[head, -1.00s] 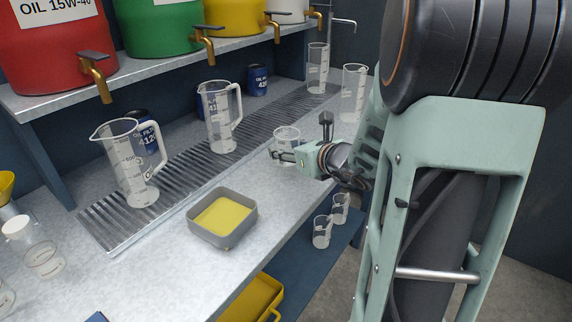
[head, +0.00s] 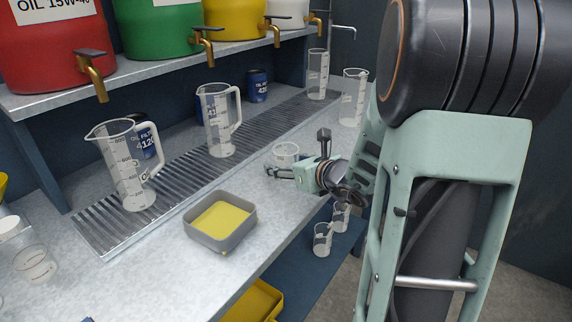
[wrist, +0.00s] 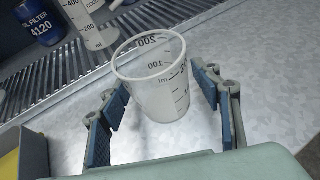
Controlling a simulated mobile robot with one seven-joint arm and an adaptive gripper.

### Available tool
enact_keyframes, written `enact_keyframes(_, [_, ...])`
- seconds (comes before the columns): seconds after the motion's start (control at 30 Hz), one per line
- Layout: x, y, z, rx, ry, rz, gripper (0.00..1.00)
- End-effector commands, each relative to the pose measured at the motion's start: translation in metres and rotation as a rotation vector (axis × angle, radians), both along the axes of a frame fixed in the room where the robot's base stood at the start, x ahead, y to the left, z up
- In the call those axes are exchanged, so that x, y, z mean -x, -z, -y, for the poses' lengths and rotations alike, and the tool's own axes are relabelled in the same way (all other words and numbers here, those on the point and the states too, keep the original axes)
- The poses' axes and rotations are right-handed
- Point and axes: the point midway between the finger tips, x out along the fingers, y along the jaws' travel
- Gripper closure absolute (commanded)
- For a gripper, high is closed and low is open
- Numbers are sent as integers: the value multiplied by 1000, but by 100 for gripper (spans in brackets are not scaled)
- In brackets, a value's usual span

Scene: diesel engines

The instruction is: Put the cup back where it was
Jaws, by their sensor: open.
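A clear measuring cup (wrist: 152,85) with black marks up to 200 stands on the grey bench in the wrist view. It also shows in the head view (head: 286,153), partly behind my gripper (head: 272,172). In the wrist view my gripper (wrist: 166,100) is open, with one blue-padded finger on each side of the cup. A gap shows between each finger and the cup's wall.
A grey tray with a yellow bottom (head: 244,237) sits left of my gripper. A slatted drain grate (head: 180,185) carries clear jugs (head: 130,175), (head: 217,125) and cylinders behind. Smaller cups (head: 322,238) stand on the lower shelf. The bench between tray and gripper is clear.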

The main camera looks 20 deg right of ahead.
Motion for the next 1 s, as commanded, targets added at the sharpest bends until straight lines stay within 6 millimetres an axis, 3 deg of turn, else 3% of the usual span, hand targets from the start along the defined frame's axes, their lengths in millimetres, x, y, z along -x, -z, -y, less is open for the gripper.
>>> enact_keyframes(0.23, [0,-6,0,0,0,0,42])
enact_keyframes(0.7, [87,-42,18,2,2,1,42])
enact_keyframes(1.0, [109,-49,21,0,0,0,42])
